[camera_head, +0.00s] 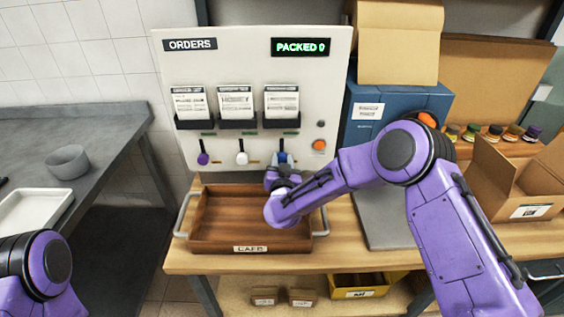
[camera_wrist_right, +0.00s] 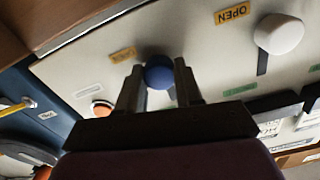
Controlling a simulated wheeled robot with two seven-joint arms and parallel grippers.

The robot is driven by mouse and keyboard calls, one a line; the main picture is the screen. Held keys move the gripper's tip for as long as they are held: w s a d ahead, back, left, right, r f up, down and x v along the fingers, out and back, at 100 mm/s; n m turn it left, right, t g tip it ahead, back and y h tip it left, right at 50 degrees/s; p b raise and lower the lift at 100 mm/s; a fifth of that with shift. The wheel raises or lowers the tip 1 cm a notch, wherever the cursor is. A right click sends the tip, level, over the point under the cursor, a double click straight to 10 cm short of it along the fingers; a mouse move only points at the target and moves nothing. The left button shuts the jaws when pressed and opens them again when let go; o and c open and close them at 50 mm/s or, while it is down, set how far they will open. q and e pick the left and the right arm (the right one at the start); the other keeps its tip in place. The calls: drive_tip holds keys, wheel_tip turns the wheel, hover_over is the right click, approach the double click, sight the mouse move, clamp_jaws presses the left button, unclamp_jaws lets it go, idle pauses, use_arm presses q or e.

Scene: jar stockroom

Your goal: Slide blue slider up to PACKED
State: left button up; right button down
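The blue slider's round knob (camera_wrist_right: 158,75) sits low on its slot, beside an orange label (camera_wrist_right: 123,55). In the head view the blue slider (camera_head: 283,157) is partly hidden by my right arm. My right gripper (camera_wrist_right: 160,83) has one finger on each side of the knob, close against it, and appears shut on it. A green label (camera_head: 291,133) marks the slot's top end. The display (camera_head: 301,47) reads PACKED 0. My left arm shows at the lower left, but its gripper is not in view.
A purple slider (camera_head: 203,158) and a white slider (camera_head: 242,158) stand left of the blue one, also low. An orange button (camera_head: 319,145) is to the right. A wooden tray (camera_head: 225,248) lies under my right forearm. A blue box (camera_head: 425,103) stands right of the panel.

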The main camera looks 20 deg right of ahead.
wheel_tip(320, 180, up, 6)
drive_tip(key=p, duration=0.3)
drive_tip(key=shift+f, duration=0.15)
drive_tip(key=shift+w+f, duration=0.1)
drive_tip(key=c, duration=0.7)
unclamp_jaws()
drive_tip(key=shift+c, duration=0.2)
drive_tip(key=shift+s+a+f, duration=0.1)
drive_tip(key=shift+s, duration=0.2)
drive_tip(key=b, duration=0.3)
approach(281, 140)
drive_tip(key=v, duration=0.4)
